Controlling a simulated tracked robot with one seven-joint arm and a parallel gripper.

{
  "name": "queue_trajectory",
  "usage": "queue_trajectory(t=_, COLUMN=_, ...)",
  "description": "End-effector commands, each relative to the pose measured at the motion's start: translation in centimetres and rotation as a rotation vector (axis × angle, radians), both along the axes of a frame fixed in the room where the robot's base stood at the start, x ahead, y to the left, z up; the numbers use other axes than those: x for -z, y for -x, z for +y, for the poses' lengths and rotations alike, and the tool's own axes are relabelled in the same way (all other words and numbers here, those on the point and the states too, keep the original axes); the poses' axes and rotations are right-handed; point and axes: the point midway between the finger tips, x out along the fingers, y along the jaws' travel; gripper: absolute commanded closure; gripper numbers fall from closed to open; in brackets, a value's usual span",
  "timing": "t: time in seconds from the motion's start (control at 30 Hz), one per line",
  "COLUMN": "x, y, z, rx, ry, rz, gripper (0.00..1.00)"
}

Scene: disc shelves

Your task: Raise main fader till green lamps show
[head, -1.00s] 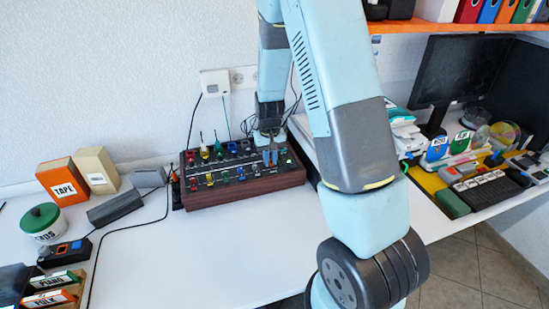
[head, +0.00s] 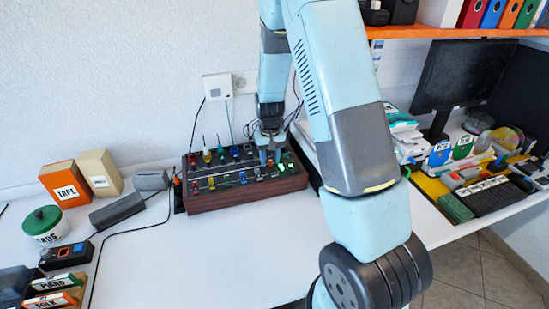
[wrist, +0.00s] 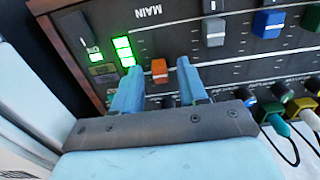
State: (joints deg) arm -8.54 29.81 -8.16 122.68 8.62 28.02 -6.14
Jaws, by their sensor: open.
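The mixing console (head: 245,197), a dark panel in a wooden case, stands on the white desk below my arm. In the wrist view, the orange main fader (wrist: 159,70) lies near the label "MAIN" (wrist: 148,12). My gripper (wrist: 158,66) is open, with one blue finger on each side of the fader cap and a visible gap to each. A column of green lamps (wrist: 123,50) is lit left of the fader. In the head view, my gripper (head: 270,158) is over the console's right part, and the green lamps (head: 280,168) glow beside it.
Other coloured faders, including a blue one (wrist: 268,24) and a grey one (wrist: 215,32), lie to the right in the wrist view. Cables rise behind the console. The desk in front of it is clear.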

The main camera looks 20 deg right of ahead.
Motion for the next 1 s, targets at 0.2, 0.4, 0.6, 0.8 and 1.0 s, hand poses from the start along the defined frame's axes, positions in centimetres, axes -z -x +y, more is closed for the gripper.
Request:
queue_trajectory(t=0.2, x=-0.6, y=-0.1, z=0.0, rx=0.000, ry=0.000, rz=-0.002, gripper=0.57)
queue_trajectory(t=0.4, x=-3.4, y=-0.1, z=0.0, rx=0.000, ry=0.000, rz=-0.003, gripper=0.57)
queue_trajectory(t=0.6, x=-7.5, y=-0.1, z=0.1, rx=-0.001, ry=-0.001, rz=-0.004, gripper=0.57)
queue_trajectory(t=0.8, x=-11.0, y=-0.1, z=0.0, rx=-0.001, ry=-0.001, rz=-0.002, gripper=0.57)
queue_trajectory(t=1.0, x=-13.1, y=-0.1, z=0.0, rx=0.000, ry=0.000, rz=0.000, gripper=0.57)
